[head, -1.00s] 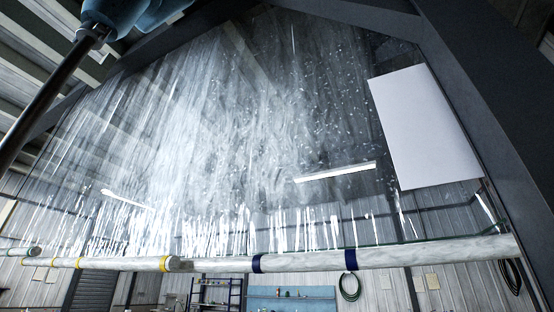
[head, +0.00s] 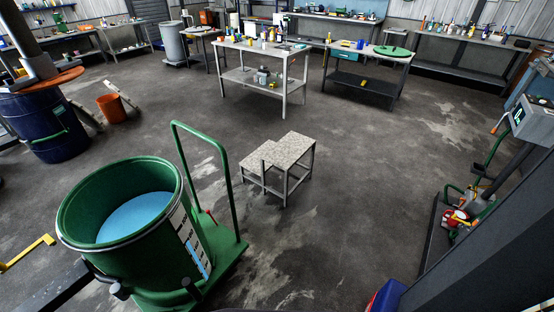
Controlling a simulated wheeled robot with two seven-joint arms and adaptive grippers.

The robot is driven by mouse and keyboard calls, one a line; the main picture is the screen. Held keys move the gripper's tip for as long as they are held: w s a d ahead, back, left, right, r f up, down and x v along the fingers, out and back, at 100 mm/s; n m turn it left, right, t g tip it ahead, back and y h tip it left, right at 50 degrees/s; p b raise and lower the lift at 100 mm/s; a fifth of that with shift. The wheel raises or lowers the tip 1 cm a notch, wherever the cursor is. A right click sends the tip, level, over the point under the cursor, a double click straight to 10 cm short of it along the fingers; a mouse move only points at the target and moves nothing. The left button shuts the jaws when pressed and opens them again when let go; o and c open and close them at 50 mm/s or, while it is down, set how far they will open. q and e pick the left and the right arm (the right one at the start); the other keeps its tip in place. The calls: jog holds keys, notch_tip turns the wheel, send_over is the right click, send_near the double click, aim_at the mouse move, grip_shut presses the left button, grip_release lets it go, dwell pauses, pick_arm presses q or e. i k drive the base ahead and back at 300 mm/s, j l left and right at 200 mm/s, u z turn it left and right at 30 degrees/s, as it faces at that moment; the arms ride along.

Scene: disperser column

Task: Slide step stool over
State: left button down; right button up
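The step stool (head: 290,150) stands upright on the concrete floor near the middle of the head view. It has two speckled grey treads, the lower one on the left and the higher one on the right, on grey metal legs. Neither of my grippers shows in the head view, so nothing is seen touching the stool.
A green drum (head: 150,255) holding blue liquid stands on a green trolley (head: 228,262) left of the stool. A white workbench (head: 285,58) stands behind. A platform scale (head: 455,220) is at the right. Floor (head: 370,190) right of the stool is clear.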

aim_at(284, 154)
jog(key=z, duration=0.1)
jog(key=i+z, duration=0.25)
jog(key=i, duration=0.5)
jog(key=i+j+z, duration=0.25)
jog(key=i, duration=0.5)
jog(key=i+z, duration=0.45)
jog(key=i, duration=0.35)
jog(key=i+z, duration=0.35)
jog(key=i, duration=0.45)
jog(key=i+z, duration=0.15)
jog(key=i, duration=0.65)
jog(key=i+j+z, duration=0.15)
jog(key=i+z, duration=0.3)
jog(key=i, duration=0.35)
